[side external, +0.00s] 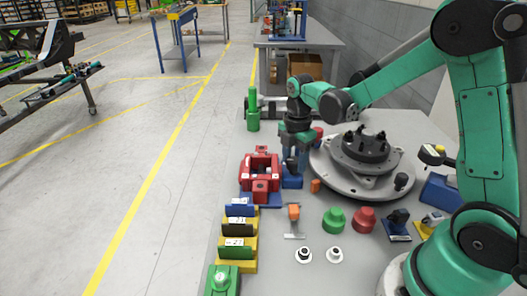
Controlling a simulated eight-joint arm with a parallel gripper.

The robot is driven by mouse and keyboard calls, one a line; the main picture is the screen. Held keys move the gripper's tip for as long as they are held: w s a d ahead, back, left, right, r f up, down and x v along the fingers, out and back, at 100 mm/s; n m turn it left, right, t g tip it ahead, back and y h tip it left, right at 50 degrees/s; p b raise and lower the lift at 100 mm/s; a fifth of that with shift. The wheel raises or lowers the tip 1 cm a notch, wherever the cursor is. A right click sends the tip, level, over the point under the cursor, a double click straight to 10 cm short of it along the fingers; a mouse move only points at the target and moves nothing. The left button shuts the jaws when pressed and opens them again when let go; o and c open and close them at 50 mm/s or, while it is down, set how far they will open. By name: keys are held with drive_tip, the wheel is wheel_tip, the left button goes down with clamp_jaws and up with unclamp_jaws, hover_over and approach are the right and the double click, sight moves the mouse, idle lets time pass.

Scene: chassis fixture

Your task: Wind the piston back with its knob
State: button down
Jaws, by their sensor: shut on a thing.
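A red caliper-like housing (248,184) with an open middle sits on a blue base (262,201) near the left edge of the bench. My gripper (291,166) points down just to the right of the red housing, above a small blue block (291,183). Its dark fingers are shut on a small part, which fits the knob, but the fingers hide most of it. The piston cannot be made out at this size.
A large round hub and disc (325,172) stand close to the right of my gripper. A green upright part (253,122) stands behind. A small orange piece (315,186), an orange-handled tool (294,212), green and red knobs and slotted holders (238,228) lie in front.

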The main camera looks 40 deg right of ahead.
drive_tip(key=m, duration=0.3)
drive_tip(key=shift+m, duration=0.3)
drive_tip(key=m, duration=0.3)
drive_tip(key=shift+m, duration=0.4)
drive_tip(key=m, duration=1)
drive_tip(key=shift+m, duration=0.4)
drive_tip(key=m, duration=0.3)
drive_tip(key=shift+m, duration=0.3)
drive_tip(key=m, duration=0.3)
drive_tip(key=shift+m, duration=2.2)
